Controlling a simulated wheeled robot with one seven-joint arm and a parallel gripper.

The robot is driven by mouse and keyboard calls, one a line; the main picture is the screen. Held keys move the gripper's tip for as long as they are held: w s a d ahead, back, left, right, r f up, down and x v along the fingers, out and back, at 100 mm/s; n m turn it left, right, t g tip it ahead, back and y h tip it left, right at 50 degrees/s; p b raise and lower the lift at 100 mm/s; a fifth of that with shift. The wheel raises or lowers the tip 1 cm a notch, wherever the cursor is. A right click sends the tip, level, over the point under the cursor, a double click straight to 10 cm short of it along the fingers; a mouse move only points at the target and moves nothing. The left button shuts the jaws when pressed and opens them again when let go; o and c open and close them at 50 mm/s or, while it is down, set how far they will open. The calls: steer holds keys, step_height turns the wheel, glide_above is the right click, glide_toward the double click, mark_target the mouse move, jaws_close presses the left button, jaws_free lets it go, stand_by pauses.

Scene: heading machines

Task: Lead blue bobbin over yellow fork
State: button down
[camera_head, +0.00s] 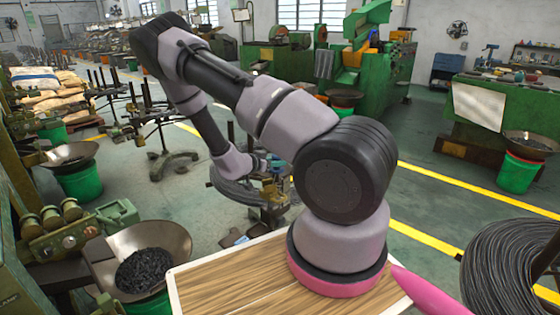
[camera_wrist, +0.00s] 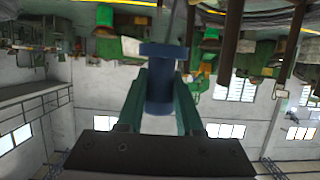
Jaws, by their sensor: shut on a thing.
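The blue bobbin (camera_wrist: 160,96) is between the two green fingers of my gripper (camera_wrist: 160,78) in the wrist view. It has a wide flange across its upper end in that picture, and the fingers press on its body from both sides. A thin grey line runs from near the flange to the top edge of the picture; I cannot tell whether it is attached. In the head view my arm bends down behind its own upper links, and the bobbin cannot be made out there. I cannot make out a yellow fork in either view.
My arm stands on a wooden board (camera_head: 225,280). A pan of dark pieces (camera_head: 150,270) is at the lower left and a wire coil (camera_head: 505,268) at the lower right. Green machines (camera_head: 385,70) stand behind. Green floor with yellow lines lies between them.

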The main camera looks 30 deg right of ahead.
steer(key=w+a, duration=0.3)
steer(key=a, duration=0.8)
steer(key=shift+w+a, duration=0.15)
steer(key=shift+a, duration=0.25)
